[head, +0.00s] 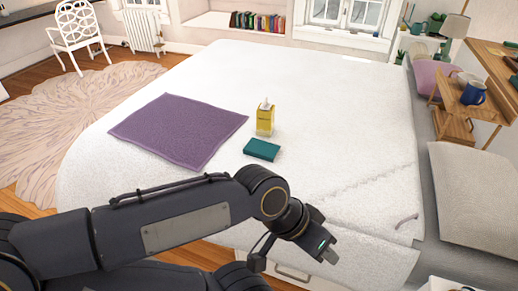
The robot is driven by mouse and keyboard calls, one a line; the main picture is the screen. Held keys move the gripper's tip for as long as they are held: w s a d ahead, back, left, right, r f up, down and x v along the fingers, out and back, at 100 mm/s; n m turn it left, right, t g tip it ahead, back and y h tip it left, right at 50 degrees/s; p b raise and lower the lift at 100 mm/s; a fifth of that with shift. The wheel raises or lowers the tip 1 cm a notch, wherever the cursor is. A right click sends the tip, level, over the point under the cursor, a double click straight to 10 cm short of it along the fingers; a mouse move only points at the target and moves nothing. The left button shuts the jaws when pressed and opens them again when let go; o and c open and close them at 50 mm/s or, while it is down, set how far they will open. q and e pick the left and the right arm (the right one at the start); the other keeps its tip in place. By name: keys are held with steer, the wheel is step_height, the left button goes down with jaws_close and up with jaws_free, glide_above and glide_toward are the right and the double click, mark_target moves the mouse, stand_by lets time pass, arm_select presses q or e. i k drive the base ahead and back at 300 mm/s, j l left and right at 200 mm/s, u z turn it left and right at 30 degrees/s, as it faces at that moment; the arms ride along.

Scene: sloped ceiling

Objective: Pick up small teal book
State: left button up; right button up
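The small teal book (262,149) lies flat on the white bed (330,90), right of the purple cloth and just in front of the yellow tissue box. My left arm comes in from the left across the near side of the bed. My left gripper (331,256) is at its end, low and to the right of the book, apart from it. It points down and right. The fingers are small and dark here, and I cannot tell whether they are open or shut. My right gripper is not in view.
A yellow tissue box (265,119) stands close behind the book. A folded purple cloth (180,130) lies to the left. A wooden shelf with a blue mug (473,93) and a grey cushion (472,193) are on the right. The bed's far half is clear.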

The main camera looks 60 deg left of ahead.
mark_target(257, 148)
steer(key=u, duration=1.95)
steer(key=i+j, duration=0.1)
steer(key=j, duration=0.3)
steer(key=i+j, duration=0.15)
steer(key=j, duration=0.25)
steer(key=i+j+z, duration=0.1)
steer(key=j, duration=0.3)
steer(key=i+j, duration=0.1)
steer(key=j, duration=0.3)
steer(key=i+j+z, duration=0.15)
steer(key=i+j, duration=0.25)
steer(key=i+j+z, duration=0.2)
steer(key=i+j, duration=0.2)
steer(key=j, duration=0.2)
steer(key=i+j+z, duration=0.1)
steer(key=i, duration=0.5)
